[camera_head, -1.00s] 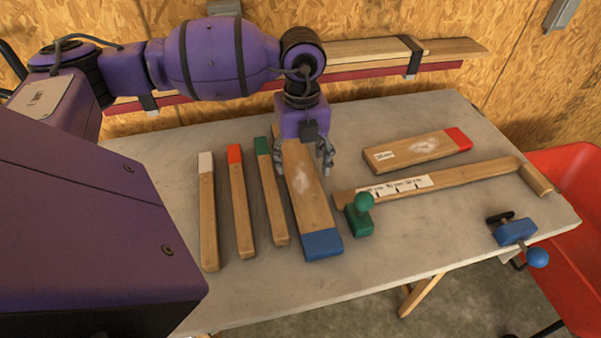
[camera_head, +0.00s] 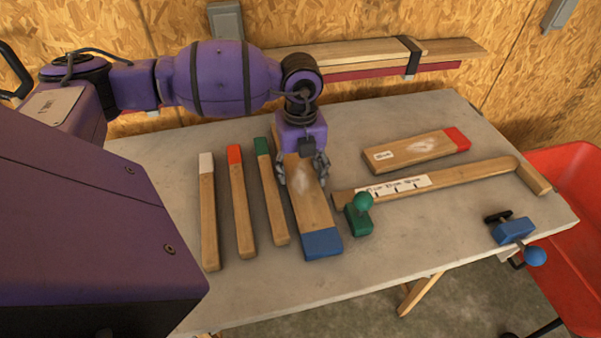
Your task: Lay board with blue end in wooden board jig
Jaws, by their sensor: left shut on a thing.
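The board with the blue end (camera_head: 303,208) lies on the grey table, its blue end (camera_head: 322,243) toward the front edge. My left gripper (camera_head: 302,176) comes down over its far half, one finger at each side, shut on it. My right gripper is not in view.
Narrow boards with white (camera_head: 208,215), red (camera_head: 240,210) and green (camera_head: 270,195) ends lie left of the held board. A red-ended board (camera_head: 415,152) lies behind the jig. A blue clamp (camera_head: 514,230) sits at the table's front right edge. A red barrow (camera_head: 575,215) stands at right.

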